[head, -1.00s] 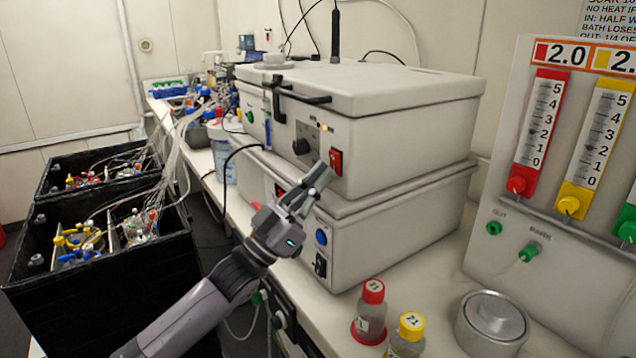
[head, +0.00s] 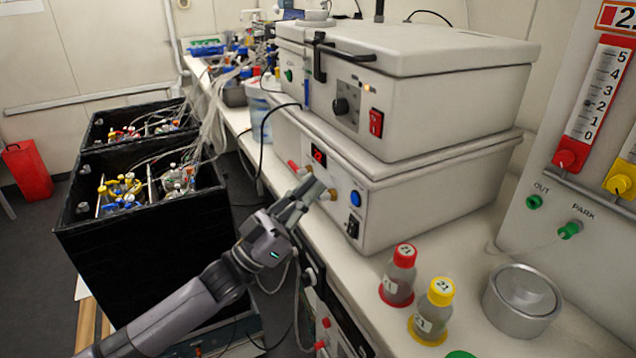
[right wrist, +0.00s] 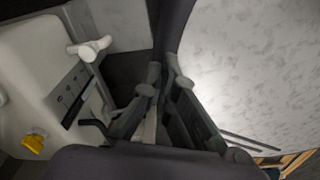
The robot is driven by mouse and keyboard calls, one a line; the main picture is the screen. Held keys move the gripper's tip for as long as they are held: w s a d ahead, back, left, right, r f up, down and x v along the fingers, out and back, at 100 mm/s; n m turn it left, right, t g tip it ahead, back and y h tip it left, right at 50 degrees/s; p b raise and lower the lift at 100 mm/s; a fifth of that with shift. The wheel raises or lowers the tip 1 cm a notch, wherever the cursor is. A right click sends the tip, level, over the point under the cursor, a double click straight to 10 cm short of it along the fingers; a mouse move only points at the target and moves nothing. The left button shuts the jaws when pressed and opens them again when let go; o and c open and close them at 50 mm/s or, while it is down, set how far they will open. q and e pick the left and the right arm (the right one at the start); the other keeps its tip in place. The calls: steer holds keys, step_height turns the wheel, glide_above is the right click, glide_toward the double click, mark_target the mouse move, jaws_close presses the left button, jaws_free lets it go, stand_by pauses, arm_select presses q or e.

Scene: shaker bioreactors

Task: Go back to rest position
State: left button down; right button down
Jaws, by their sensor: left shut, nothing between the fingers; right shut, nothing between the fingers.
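My left gripper (head: 312,198) shows in the head view, in front of the lower white box unit (head: 440,190) with the blue button. Its fingers are together and hold nothing. I cannot tell whether the fingertips touch the front panel of the unit. My left arm comes in from the bottom left. My right gripper (right wrist: 155,82) shows only in the right wrist view, with its fingers close together and nothing between them.
An upper white box unit (head: 430,95) with a red switch sits on the lower one. Two capped bottles, red (head: 398,276) and yellow (head: 432,311), and a metal pot (head: 522,300) stand on the bench. Black crates (head: 140,260) stand at left. A pale wall-like surface (right wrist: 250,70) is close by.

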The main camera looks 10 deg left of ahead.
arm_select(q)
steer(key=d+f+n+t+y, duration=0.25)
steer(key=f+n+y, duration=0.35)
steer(key=f, duration=0.4)
steer(key=s+a+f+n+g+y, duration=0.1)
steer(key=s+a+f+g+y, duration=0.1)
steer(key=s+f+y, duration=0.3)
steer(key=s+a+f+g+y, duration=0.15)
steer(key=f+y, duration=0.25)
steer(key=f, duration=0.4)
steer(key=s+a+f+n+g+y, duration=0.1)
steer(key=s+a+f+g+y, duration=0.35)
steer(key=s, duration=0.75)
steer(key=s+a+f+n+g+y, duration=0.1)
steer(key=s+a+f+g+y, duration=0.1)
steer(key=s+a+f+g, duration=0.55)
steer(key=s+f+p, duration=0.1)
steer(key=s+f, duration=0.2)
steer(key=f, duration=0.9)
steer(key=s+f, duration=0.3)
steer(key=f, duration=0.9)
steer(key=s+a+f+p, duration=0.1)
steer(key=s+a+f, duration=0.2)
steer(key=s+f, duration=1.2)
steer(key=shift+s+f+p, duration=0.15)
steer(key=shift+s+p, duration=0.15)
steer(key=shift+s, duration=0.4)
